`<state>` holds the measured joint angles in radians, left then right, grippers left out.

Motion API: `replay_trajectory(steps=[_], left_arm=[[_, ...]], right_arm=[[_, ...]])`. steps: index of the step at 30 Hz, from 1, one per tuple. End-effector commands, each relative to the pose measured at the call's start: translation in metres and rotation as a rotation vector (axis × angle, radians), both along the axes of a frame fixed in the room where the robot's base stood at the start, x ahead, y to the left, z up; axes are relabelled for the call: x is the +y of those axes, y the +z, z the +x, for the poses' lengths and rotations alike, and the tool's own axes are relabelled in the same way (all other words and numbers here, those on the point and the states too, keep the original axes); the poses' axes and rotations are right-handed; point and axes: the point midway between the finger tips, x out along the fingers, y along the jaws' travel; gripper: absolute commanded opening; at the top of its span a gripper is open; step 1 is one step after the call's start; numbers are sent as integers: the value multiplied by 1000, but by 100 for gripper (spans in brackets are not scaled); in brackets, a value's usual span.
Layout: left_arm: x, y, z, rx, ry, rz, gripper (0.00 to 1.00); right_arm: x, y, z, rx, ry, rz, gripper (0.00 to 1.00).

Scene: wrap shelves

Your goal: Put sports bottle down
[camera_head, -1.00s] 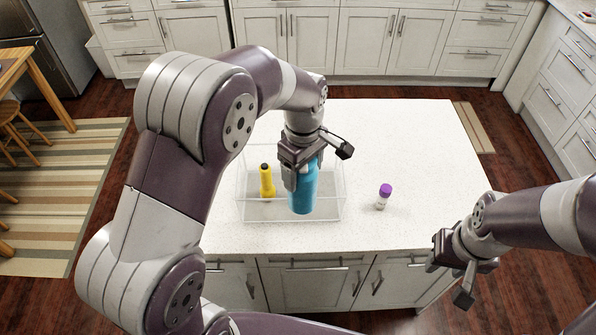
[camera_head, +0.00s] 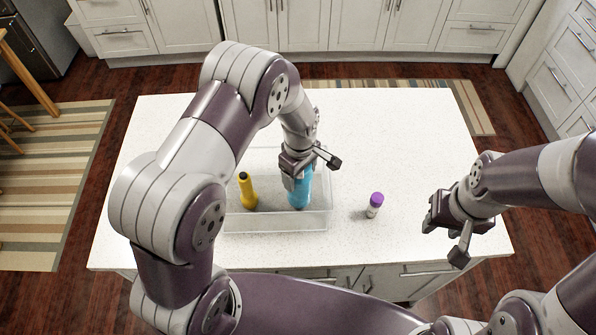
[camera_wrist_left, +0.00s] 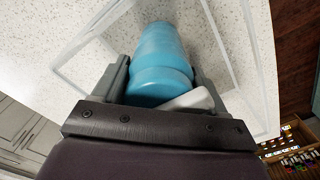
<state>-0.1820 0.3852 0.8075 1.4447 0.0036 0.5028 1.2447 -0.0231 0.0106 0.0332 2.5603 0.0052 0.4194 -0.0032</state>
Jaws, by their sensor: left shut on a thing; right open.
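The blue sports bottle (camera_head: 300,190) stands roughly upright inside a clear, see-through box on the white counter. My left gripper (camera_head: 297,176) is shut on the upper part of the bottle from above. In the left wrist view the blue bottle (camera_wrist_left: 160,65) lies between the two grey fingers (camera_wrist_left: 160,88). I cannot tell whether the bottle's base touches the box floor. My right gripper (camera_head: 447,228) is open and empty, at the right front of the counter, apart from everything.
A small purple-capped bottle (camera_head: 375,205) stands on the counter (camera_head: 420,130) right of the box. The counter's back and right parts are clear.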

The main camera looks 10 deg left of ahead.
Motion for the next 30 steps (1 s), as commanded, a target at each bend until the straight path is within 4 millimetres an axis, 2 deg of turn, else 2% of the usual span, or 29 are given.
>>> replay_trajectory(steps=[3, 14, 15, 16, 17, 24, 27, 30], left_arm=[[0, -8, 0, -2, 0, -1, 8], [0, -14, 1, -2, 0, 0, 8], [0, -13, 0, -2, 0, 0, 85], [0, -13, 0, -2, 0, 0, 95], [0, -13, 0, -1, 0, 0, 98], [0, -12, 0, -1, 0, 0, 98], [0, -6, 0, -2, 0, 0, 98], [0, 3, 2, -6, 0, -1, 98]], right_arm=[[0, 4, 0, 0, 0, 0, 43], [0, -2, 0, 0, 0, 0, 43], [0, 0, 0, 0, 0, 0, 43], [0, 0, 0, 0, 0, 0, 43], [0, 0, 0, 0, 0, 0, 43], [0, 0, 0, 0, 0, 0, 43], [0, 5, 0, 0, 0, 0, 43], [0, -5, 0, 0, 0, 0, 43]])
